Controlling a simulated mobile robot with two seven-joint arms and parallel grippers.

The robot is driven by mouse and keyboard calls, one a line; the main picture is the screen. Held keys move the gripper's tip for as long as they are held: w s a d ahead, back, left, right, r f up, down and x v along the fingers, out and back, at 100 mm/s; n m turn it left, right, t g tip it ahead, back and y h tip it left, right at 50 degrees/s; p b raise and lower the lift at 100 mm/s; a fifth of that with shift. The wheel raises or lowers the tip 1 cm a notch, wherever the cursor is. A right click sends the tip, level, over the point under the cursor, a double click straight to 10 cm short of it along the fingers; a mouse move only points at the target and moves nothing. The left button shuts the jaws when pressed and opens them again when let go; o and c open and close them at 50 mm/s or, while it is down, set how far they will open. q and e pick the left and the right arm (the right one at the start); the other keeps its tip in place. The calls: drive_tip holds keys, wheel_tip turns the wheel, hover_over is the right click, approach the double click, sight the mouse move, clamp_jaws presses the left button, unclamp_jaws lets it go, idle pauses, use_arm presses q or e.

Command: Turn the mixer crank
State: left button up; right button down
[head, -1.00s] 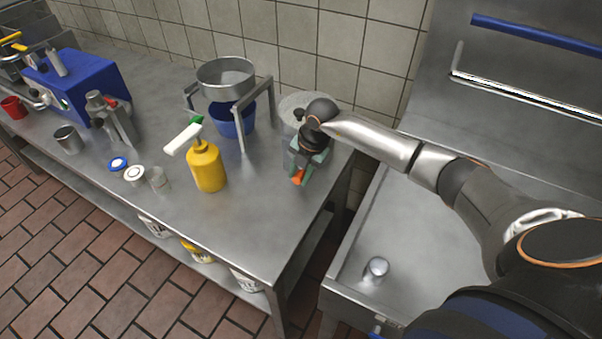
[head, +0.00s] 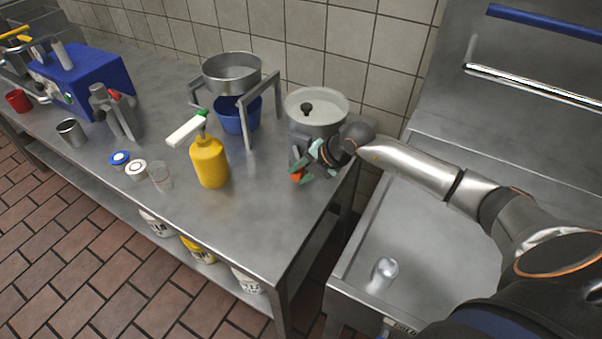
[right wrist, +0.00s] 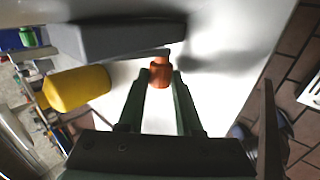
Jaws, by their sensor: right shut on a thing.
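The mixer (head: 317,112) is a grey metal pot with a lid and black knob at the right end of the steel table. Its crank has an orange handle (head: 297,178) low at the front, which also shows in the right wrist view (right wrist: 160,72). My right gripper (head: 303,172) reaches in from the right, and its green fingers are shut on the orange handle. In the right wrist view, the handle sits between the fingertips (right wrist: 160,78). The fingers and wrist partly hide the crank in the head view. My left gripper is in neither view.
A yellow pump bottle (head: 209,160) stands left of the mixer. A metal bowl on a stand (head: 232,72) is over a blue bowl (head: 236,115) behind it. The table front near the crank is clear. A steel sink (head: 345,266) lies to the right.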

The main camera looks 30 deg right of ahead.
drive_tip(key=shift+r, duration=0.1)
drive_tip(key=c, duration=0.6)
unclamp_jaws()
drive_tip(key=v, duration=1.2)
drive_tip(key=shift+s+d+r+p, duration=0.1)
drive_tip(key=shift+d+r+p, duration=0.1)
drive_tip(key=shift+p, duration=0.1)
